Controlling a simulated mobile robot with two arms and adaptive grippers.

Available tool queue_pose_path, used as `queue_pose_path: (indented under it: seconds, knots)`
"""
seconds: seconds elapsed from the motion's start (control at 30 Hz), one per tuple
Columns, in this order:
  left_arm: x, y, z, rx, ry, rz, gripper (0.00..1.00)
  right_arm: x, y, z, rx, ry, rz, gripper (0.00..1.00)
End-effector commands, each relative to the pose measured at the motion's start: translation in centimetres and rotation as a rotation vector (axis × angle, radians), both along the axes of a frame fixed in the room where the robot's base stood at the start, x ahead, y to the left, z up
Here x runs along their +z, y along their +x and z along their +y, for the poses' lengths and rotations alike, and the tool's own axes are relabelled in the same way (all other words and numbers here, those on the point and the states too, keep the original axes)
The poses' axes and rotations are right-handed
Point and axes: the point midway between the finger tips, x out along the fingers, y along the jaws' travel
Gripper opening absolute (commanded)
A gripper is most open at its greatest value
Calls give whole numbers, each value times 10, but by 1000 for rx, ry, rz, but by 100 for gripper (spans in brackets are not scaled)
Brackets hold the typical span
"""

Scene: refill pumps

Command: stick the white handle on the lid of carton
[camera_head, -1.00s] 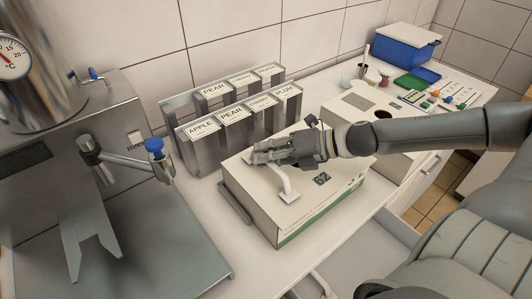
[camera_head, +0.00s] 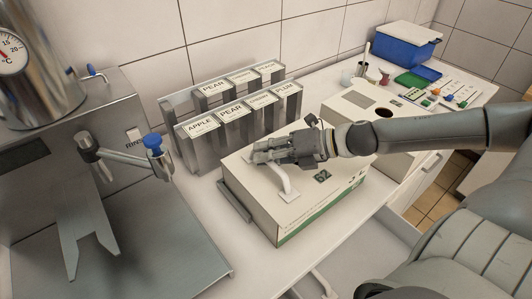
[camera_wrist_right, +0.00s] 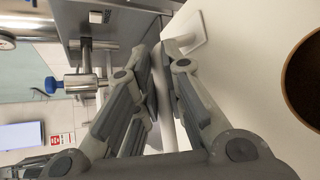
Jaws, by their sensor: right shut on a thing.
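The carton (camera_head: 262,208) is a white box with a green band along its lower front edge and "62" printed on its lid. My right gripper (camera_head: 262,152) is over the lid, shut on the handle. In the right wrist view the fingers (camera_wrist_right: 165,85) close around the handle's bar, and one square foot (camera_wrist_right: 187,34) lies against the white carton surface. The handle's far end is partly hidden by the gripper. My left gripper is not in view.
A label rack (camera_head: 225,120) with fruit names stands behind the carton. A steel filling machine (camera_head: 95,190) with a blue-knobbed tap is at the left. Another box (camera_head: 350,105) with a round hole, a blue bin (camera_head: 400,50) and small items stand at the right.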

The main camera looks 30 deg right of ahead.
Motion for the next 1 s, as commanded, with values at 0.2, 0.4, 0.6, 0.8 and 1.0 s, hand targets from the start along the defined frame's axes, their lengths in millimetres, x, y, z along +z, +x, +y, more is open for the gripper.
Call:
queue_pose_path:
  seconds: [0.2,0.4,0.6,0.8,1.0]
  knots:
    - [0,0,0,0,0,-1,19,-2,-1,0,-1,0,5,0]
    - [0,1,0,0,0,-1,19,-3,-1,0,0,-1,6,25]
    - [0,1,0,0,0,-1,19,-2,-1,0,0,-1,4,36]
    - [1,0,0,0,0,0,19,-1,-1,0,0,-1,3,36]
    - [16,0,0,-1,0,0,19,15,-1,0,0,-1,2,36]
